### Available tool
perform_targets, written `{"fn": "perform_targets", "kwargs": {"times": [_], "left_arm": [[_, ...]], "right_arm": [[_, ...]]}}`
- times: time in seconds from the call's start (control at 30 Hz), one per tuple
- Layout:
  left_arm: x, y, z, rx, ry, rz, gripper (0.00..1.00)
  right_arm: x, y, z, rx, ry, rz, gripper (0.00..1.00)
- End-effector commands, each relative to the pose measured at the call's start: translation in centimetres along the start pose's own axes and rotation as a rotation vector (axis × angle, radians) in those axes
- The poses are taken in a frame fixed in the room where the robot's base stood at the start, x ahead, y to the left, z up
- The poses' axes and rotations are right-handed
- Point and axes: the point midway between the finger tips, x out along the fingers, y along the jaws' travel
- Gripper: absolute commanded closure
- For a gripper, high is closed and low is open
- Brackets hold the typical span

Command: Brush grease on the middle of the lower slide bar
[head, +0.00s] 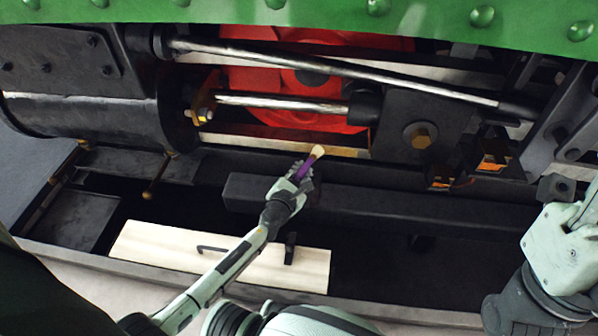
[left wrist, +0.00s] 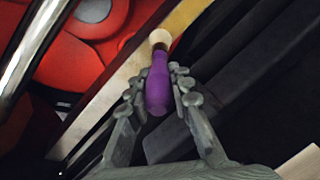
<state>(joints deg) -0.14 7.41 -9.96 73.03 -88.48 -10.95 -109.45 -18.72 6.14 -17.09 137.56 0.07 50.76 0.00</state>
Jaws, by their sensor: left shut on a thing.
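My left gripper (head: 292,187) is shut on the purple handle of a grease brush (head: 306,168). The brush points up and away, with pale bristles at its tip. The lower slide bar (head: 275,144) is a long pale strip below the shiny piston rod, in front of the red wheel. In the left wrist view, my left gripper (left wrist: 157,98) has its fingers on both sides of the purple brush (left wrist: 158,85). The bristles overlap the edge of the slide bar (left wrist: 108,97) there. I cannot tell whether they touch it. My right gripper's fingers are not visible.
A dark beam (head: 380,205) runs below the slide bar, close to my left gripper. A shiny diagonal rod (head: 340,70) crosses above. The black crosshead block (head: 420,130) stands at the right end. A pale wooden board (head: 170,245) with a handle lies below.

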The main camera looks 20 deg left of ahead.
Motion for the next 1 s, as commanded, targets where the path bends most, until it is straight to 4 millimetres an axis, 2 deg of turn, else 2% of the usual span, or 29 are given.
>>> {"fn": "perform_targets", "kwargs": {"times": [0.13, 0.43, 0.73, 1.0], "left_arm": [[-0.4, 1.3, -1.1, 0.005, 0.005, 0.002, 1.0], [-0.7, 2.5, -2.0, 0.006, 0.009, 0.003, 1.0], [-1.1, 4.7, -3.5, 0.007, 0.01, 0.003, 1.0], [-1.2, 5.5, -4.0, 0.006, 0.01, 0.003, 1.0]], "right_arm": [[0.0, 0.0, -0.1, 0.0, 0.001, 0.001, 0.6], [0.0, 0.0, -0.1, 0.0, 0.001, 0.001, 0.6], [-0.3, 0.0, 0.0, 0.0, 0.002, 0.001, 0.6], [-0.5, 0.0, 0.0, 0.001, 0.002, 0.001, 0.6]]}}
